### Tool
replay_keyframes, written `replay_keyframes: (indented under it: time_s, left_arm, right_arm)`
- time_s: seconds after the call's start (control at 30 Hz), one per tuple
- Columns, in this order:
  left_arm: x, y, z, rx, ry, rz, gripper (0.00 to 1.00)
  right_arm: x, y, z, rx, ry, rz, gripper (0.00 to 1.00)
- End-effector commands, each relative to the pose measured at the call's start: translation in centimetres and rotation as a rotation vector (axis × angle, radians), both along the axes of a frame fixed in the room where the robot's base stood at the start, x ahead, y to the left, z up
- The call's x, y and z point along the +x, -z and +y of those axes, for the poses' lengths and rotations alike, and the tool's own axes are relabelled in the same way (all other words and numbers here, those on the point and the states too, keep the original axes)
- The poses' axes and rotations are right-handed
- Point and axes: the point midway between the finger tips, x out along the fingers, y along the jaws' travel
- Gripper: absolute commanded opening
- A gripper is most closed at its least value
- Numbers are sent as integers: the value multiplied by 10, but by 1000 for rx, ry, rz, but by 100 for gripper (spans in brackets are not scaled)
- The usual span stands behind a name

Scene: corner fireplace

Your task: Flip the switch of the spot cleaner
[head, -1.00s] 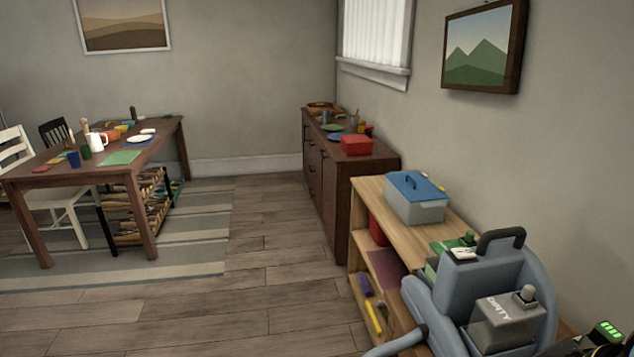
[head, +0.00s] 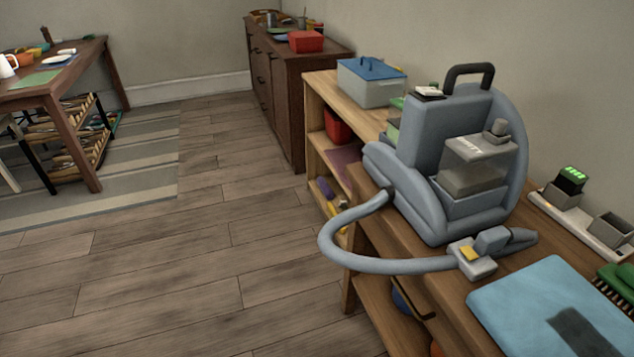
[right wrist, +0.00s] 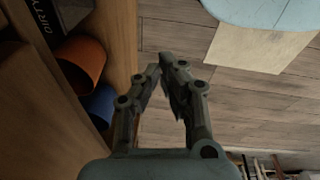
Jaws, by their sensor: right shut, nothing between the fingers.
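The spot cleaner (head: 420,150) is a blue-grey machine with a black carry handle (head: 468,72) and a clear tank (head: 478,165). It stands upright on a wooden bench on the right of the head view. A small white part on a dark base (head: 428,92), seemingly its switch, sits on top beside the handle; its position is too small to tell. The grey hose (head: 345,235) curves out to a nozzle (head: 478,255) on the bench. My right gripper (right wrist: 162,66) is shut and empty beside wooden shelving in the right wrist view, away from the cleaner's switch. My left gripper is not in view.
A light-blue cloth (head: 530,300) with a dark patch, a green brush (head: 615,285) and a charger tray (head: 570,215) with a green-lit battery share the bench. A lidded box (head: 370,82) stands behind. Orange (right wrist: 82,62) and blue (right wrist: 100,104) round objects sit on the shelf.

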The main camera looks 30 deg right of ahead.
Motion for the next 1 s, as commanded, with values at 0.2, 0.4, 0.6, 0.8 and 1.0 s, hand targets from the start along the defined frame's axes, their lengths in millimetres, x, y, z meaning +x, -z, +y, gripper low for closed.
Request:
replay_keyframes:
  time_s: [0.2, 0.4, 0.6, 0.8, 1.0]
  left_arm:
    - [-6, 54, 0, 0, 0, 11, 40]
    - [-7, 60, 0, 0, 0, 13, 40]
    - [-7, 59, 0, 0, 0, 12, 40]
    - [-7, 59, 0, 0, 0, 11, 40]
    - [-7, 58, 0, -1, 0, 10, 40]
  right_arm:
    - [-84, 102, -2, 5, 11, 55, 0]
    - [-108, 116, -1, 6, 13, 64, 0]
    - [-108, 115, -2, 6, 13, 64, 0]
    - [-108, 115, -2, 6, 13, 65, 0]
    - [-107, 114, -2, 6, 13, 65, 0]
